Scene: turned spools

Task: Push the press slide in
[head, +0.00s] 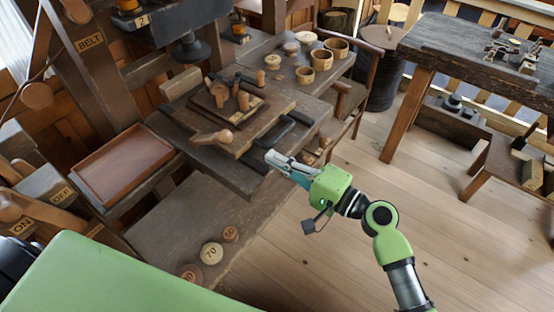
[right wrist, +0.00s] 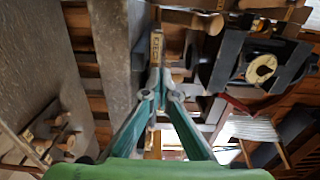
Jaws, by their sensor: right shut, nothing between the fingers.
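The press slide appears to be the square wooden plate (head: 232,118) on the dark bench, with small pegs on top and a turned wooden handle (head: 212,138) at its near left edge. It seems to stand out in front of the press, whose dark ram (head: 188,48) hangs behind it, up and to the left. My right gripper (head: 272,157) is shut and empty, just in front of the bench edge, right of and below the handle and apart from it. In the right wrist view its closed fingertips (right wrist: 161,80) point towards a small lettered wooden tag (right wrist: 156,46). My left gripper is not in view.
A brown tray (head: 125,163) lies left of the slide. Wooden cups (head: 322,60) and lidded pieces stand behind it. Numbered discs (head: 211,253) lie on the lower shelf. ON and OFF levers are at far left. The wooden floor (head: 400,190) at right is open.

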